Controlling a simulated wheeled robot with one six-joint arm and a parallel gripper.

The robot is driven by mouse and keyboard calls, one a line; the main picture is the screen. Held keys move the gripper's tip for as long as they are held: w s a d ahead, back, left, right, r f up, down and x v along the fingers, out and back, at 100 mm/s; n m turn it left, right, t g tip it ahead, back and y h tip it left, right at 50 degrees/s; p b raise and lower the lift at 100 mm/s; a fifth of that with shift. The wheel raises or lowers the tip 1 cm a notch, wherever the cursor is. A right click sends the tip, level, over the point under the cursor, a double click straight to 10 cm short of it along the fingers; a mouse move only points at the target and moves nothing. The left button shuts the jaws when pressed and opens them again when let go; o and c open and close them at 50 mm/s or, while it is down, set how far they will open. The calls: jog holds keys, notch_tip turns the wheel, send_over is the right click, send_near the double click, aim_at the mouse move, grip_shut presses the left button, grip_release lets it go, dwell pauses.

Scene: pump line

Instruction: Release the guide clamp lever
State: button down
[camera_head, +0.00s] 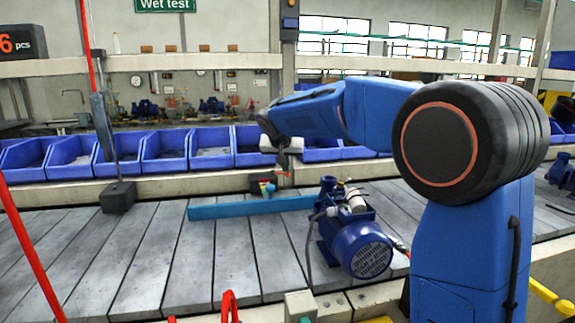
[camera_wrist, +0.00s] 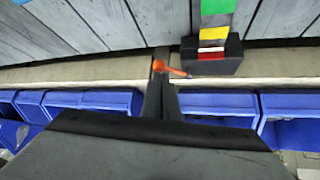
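The guide clamp is a dark block (camera_wrist: 212,62) with a green, yellow and red striped scale, on the ledge behind the conveyor. Its orange-red lever (camera_wrist: 178,71) points left in the wrist view, and its rounded end lies right at my fingertips. In the head view the lever (camera_head: 281,173) is a small red spot just below my gripper (camera_head: 282,160). My gripper (camera_wrist: 159,78) points down with its fingers close together and looks shut. I cannot tell whether the fingertips touch the lever end or lie just above it. A blue guide rail (camera_head: 250,207) lies in front of the clamp.
A blue pump (camera_head: 355,240) stands on the slatted conveyor (camera_head: 180,260), right of the rail and near my arm. A row of blue bins (camera_head: 165,150) lines the back. A dark block with a post (camera_head: 118,196) stands at left. The left conveyor is clear.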

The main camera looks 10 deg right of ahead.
aim_at(287, 175)
jog(key=m+h, duration=0.1)
jog(key=s+a+m+g+h, duration=0.1)
jog(key=m, duration=0.1)
jog(key=shift+a+m, duration=0.3)
jog(key=shift+s, duration=0.1)
dwell(1.3)
jog(key=shift+s+a, duration=0.1)
jog(key=shift+s, duration=0.55)
